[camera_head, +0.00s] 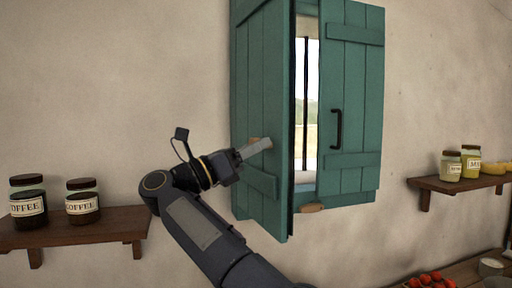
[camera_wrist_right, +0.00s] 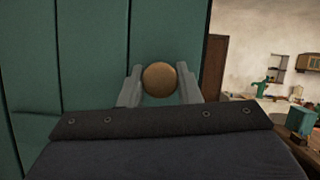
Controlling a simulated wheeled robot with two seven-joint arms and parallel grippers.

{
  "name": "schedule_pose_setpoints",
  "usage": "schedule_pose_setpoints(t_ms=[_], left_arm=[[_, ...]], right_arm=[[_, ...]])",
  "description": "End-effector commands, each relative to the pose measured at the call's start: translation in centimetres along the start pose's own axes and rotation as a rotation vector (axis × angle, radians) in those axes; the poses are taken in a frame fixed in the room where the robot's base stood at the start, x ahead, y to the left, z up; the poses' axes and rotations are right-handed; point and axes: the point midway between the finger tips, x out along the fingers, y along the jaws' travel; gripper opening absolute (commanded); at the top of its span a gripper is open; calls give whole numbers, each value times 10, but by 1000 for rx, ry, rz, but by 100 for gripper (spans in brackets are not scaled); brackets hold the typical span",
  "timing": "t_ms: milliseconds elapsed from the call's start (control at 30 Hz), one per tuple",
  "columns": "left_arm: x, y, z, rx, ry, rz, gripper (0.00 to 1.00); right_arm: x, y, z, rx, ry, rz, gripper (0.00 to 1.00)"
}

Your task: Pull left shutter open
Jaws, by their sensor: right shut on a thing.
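The left shutter (camera_head: 265,80) is teal planked wood and stands swung partly out from the wall, angled toward me. A gap shows between it and the right shutter (camera_head: 350,90), which has a black handle (camera_head: 336,130). My right gripper (camera_head: 256,147) is at the left shutter's lower half, shut on a round wooden knob. The wrist view shows the knob (camera_wrist_right: 160,79) between the two fingers, close against the teal planks. In the head view the gripper mostly hides the knob. My left gripper is not in view.
A wooden peg (camera_head: 312,208) sits below the opening. A shelf (camera_head: 85,234) with coffee jars (camera_head: 82,203) is at left; another shelf (camera_head: 455,186) with jars is at right. Red fruit (camera_head: 430,279) lies at bottom right. The wall left of the shutter is bare.

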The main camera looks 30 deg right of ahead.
Motion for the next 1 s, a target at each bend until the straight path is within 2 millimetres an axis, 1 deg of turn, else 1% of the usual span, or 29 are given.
schedule_pose_setpoints(t_ms=[33, 267, 300, 467, 767, 867, 1000], left_arm=[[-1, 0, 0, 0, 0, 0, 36], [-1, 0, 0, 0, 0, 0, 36], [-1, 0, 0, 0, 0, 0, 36], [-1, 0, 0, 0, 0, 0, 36], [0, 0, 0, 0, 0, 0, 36], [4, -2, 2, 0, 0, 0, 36], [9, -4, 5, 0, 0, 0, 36]], right_arm=[[2, -2, 3, 3, -6, -3, 0], [3, -2, 3, 3, -8, -3, 0], [3, -2, 3, 3, -8, -3, 32], [2, -1, 3, 2, -6, -2, 52], [-1, 0, 1, 1, -4, 0, 52], [-11, 1, 0, 1, -4, 1, 52], [-36, 1, -1, 2, -4, 3, 52]])
